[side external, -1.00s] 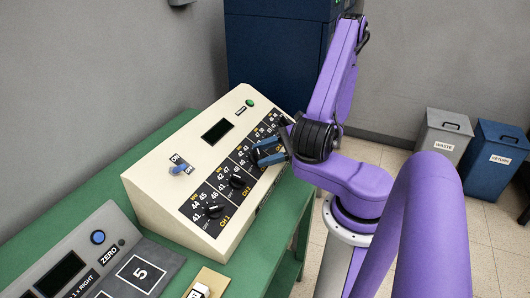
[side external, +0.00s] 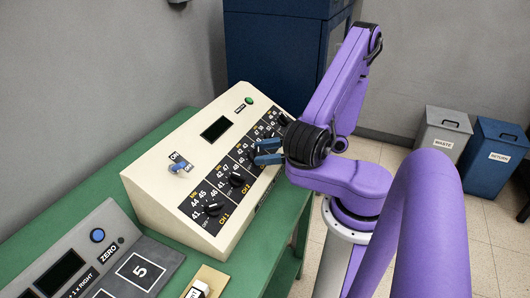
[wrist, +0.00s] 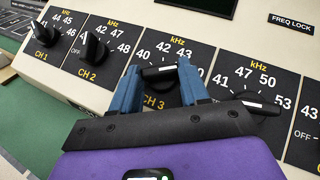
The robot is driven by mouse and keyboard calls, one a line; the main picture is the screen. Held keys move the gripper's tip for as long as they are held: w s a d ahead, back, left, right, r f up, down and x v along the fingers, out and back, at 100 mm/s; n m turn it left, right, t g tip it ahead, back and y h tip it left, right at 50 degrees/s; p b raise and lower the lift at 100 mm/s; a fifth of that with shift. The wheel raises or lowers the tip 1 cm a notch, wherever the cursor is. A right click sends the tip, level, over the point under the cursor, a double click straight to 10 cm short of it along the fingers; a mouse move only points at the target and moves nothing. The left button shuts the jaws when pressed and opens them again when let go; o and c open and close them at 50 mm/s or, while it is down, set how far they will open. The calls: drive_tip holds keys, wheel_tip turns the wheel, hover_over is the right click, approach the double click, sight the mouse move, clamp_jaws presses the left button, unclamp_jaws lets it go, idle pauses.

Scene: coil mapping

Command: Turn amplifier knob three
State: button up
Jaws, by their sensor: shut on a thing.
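The cream amplifier (side external: 165,140) has a sloped front with black knob panels. Amplifier knob three (wrist: 160,76), black with a white mark, is on the CH 3 panel. My gripper (wrist: 158,72) has its blue fingers on either side of this knob, shut on it. The knob's mark lies roughly crosswise between the fingers; the exact number it points at is hard to tell. In the side view my gripper (side external: 268,152) reaches the panel from the right, and its fingers largely hide the knob.
The CH 1 knob (wrist: 44,33) and CH 2 knob (wrist: 94,47) lie left of my gripper. Another knob (wrist: 250,105) is close on its right. A grey ZERO box (side external: 95,245) sits on the green table (side external: 85,180).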

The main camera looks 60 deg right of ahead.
drive_tip(key=o, duration=1.1)
drive_tip(key=shift+c, duration=0.2)
drive_tip(key=v, duration=1.7)
drive_tip(key=shift+s, duration=0.15)
drive_tip(key=shift+d, duration=0.1)
